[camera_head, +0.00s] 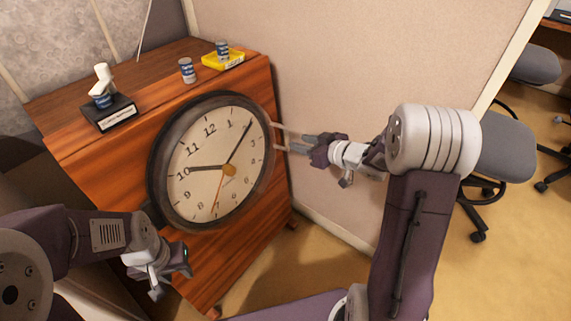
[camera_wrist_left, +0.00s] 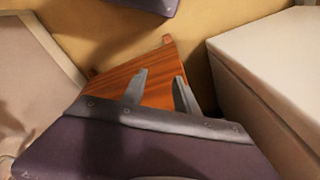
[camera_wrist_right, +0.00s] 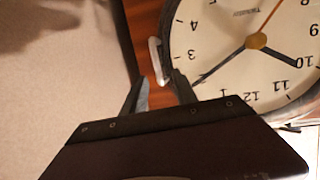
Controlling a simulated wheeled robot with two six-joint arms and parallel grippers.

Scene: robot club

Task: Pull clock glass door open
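The round wall-style clock (camera_head: 221,160) has a dark frame and cream dial, mounted on the front of a wooden cabinet; its glass door is hard to make out. A pale handle (camera_wrist_right: 158,62) projects from the clock's right rim in the head view. My right gripper (camera_head: 291,142) is beside that rim. In the right wrist view, its fingers (camera_wrist_right: 160,78) are apart, with the handle's near end between or just beyond the tips; contact cannot be told. My left gripper (camera_head: 186,270) is low, in front of the cabinet's lower left. Its fingers (camera_wrist_left: 160,80) are apart and empty.
On the wooden cabinet (camera_head: 150,66) stand a can (camera_head: 187,70), a can on a yellow box (camera_head: 223,60), and a pale object with a can on a black box (camera_head: 115,113). A partition (camera_head: 350,50) stands close on the right. Office chairs (camera_head: 508,146) are beyond.

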